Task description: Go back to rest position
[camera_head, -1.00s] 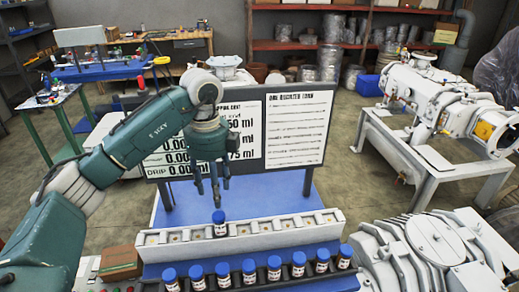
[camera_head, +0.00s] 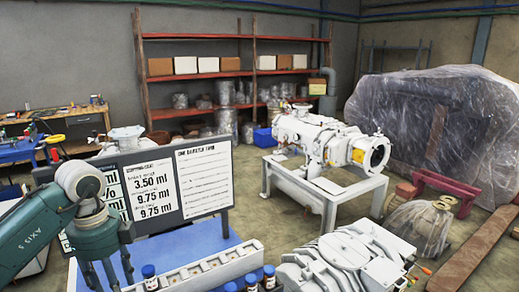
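My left gripper (camera_head: 110,275) is at the lower left, fingers pointing down and spread apart with nothing visible between them. Its fingertips run close to the picture's bottom edge. More blue-capped vials (camera_head: 269,277) stand in front of the rack, partly cut off by the bottom edge. My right gripper is not in view.
A board with printed text (camera_head: 203,180) stands behind the rack, close to my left arm. A white machine (camera_head: 345,262) stands right of the rack, and a vacuum unit on a stand (camera_head: 320,140) behind it.

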